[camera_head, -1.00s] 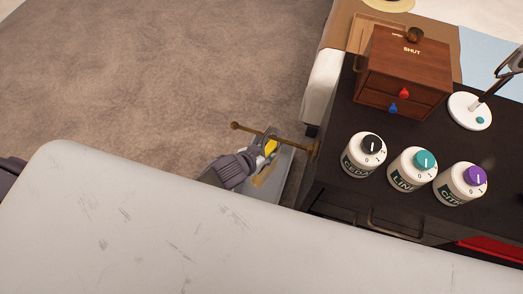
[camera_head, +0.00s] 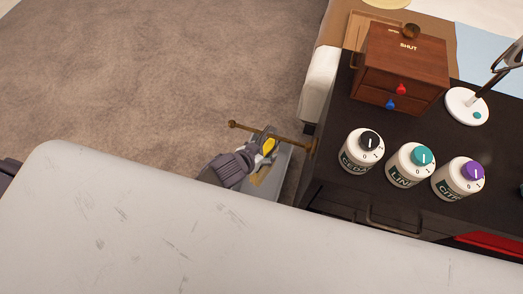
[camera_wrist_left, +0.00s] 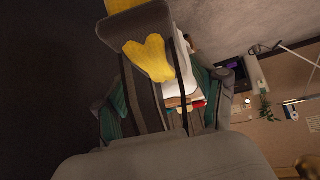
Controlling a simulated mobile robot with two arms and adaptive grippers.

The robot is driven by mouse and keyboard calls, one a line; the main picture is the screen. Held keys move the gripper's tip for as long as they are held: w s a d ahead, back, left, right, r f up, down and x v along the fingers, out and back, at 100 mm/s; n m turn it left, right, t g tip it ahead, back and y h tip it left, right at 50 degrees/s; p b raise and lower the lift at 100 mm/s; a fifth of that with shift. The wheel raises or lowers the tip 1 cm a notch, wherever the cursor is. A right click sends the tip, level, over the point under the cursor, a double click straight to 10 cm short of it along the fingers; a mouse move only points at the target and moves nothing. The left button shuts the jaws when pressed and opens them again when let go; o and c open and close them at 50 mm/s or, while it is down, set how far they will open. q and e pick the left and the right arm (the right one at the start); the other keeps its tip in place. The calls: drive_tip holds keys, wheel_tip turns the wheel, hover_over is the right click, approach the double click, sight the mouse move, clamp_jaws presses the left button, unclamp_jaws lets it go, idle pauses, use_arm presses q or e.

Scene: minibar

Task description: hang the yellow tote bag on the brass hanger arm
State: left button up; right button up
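The brass hanger arm (camera_head: 290,139) sticks out to the left from the dark cabinet's side and ends in a round knob. My left gripper (camera_head: 266,148) is at the middle of the arm, close against it in the picture; contact cannot be told. Yellow material of the tote bag (camera_head: 270,144) shows at its fingertips. In the left wrist view a yellow piece (camera_wrist_left: 150,58) lies at the grey fingers, which look closed on it, with more yellow at the top edge. Most of the bag is hidden. My right gripper is out of view.
The dark cabinet (camera_head: 335,185) carries a wooden drawer box (camera_head: 400,70), several white dial canisters (camera_head: 410,165) and a lamp base (camera_head: 466,105). A pale worktop (camera_head: 150,230) fills the front. A grey box-like thing (camera_head: 284,165) is below the gripper. Carpet at left is clear.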

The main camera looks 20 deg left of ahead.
use_arm(q)
drive_tip(key=shift+s, duration=0.1)
drive_tip(key=v, duration=1.2)
drive_tip(key=s+a+f+g+y+p, duration=0.1)
drive_tip(key=s+a+f, duration=0.15)
drive_tip(key=f, duration=0.45)
drive_tip(key=s+a+f+g+y+p, duration=0.15)
drive_tip(key=a+f, duration=0.25)
drive_tip(key=f, duration=0.4)
drive_tip(key=s+a+f+g+p, duration=0.1)
drive_tip(key=s+a+f, duration=0.2)
drive_tip(key=f, duration=0.4)
drive_tip(key=s+f+g, duration=0.1)
drive_tip(key=s+f, duration=0.2)
drive_tip(key=s, duration=0.4)
drive_tip(key=s+f+g, duration=0.1)
drive_tip(key=s+f, duration=0.3)
drive_tip(key=s, duration=0.2)
drive_tip(key=s+f+n+g+p, duration=0.1)
drive_tip(key=s+f+g, duration=0.1)
drive_tip(key=s+f, duration=0.2)
drive_tip(key=s, duration=0.3)
drive_tip(key=shift+s, duration=0.3)
